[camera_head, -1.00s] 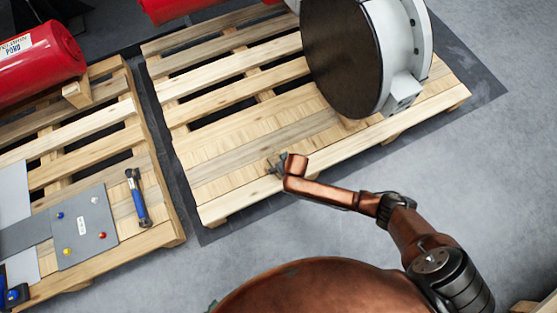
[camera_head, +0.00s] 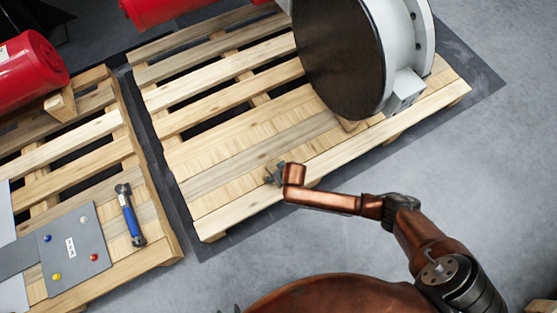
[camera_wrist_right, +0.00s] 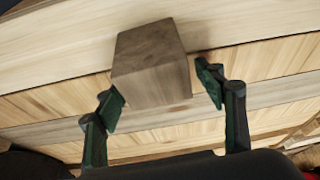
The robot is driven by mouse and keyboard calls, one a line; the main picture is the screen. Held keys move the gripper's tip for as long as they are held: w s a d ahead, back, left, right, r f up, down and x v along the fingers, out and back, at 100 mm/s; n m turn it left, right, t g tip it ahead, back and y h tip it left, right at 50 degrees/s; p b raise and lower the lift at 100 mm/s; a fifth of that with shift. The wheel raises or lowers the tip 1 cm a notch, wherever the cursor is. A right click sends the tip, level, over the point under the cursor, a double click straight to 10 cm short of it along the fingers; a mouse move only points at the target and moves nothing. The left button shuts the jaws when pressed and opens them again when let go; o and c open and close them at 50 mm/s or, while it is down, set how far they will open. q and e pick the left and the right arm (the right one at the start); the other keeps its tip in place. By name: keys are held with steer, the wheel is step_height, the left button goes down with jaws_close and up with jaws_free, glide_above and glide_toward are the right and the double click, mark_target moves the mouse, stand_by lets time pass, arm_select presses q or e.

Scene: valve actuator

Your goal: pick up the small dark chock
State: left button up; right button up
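The small chock (camera_wrist_right: 152,65), a brown-grey wooden block, shows in the right wrist view on the light pallet boards. In the head view I cannot make it out apart from the gripper. My right gripper (camera_head: 273,174) is low over the front part of the middle pallet in the head view. In the wrist view my right gripper (camera_wrist_right: 160,97) is open, with one finger on each side of the block's near end. A gap shows at the right finger; the left pad is close to the block, contact unclear. My left gripper is not in view.
The middle pallet (camera_head: 225,157) bears a large dark-faced disc (camera_head: 340,55) with a white flanged body behind it. The left pallet (camera_head: 115,150) holds a blue-handled tool (camera_head: 131,215), a grey panel (camera_head: 90,262) and a red cylinder (camera_head: 25,70). Grey floor is clear at right.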

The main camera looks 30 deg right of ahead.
steer(key=c, duration=1.4)
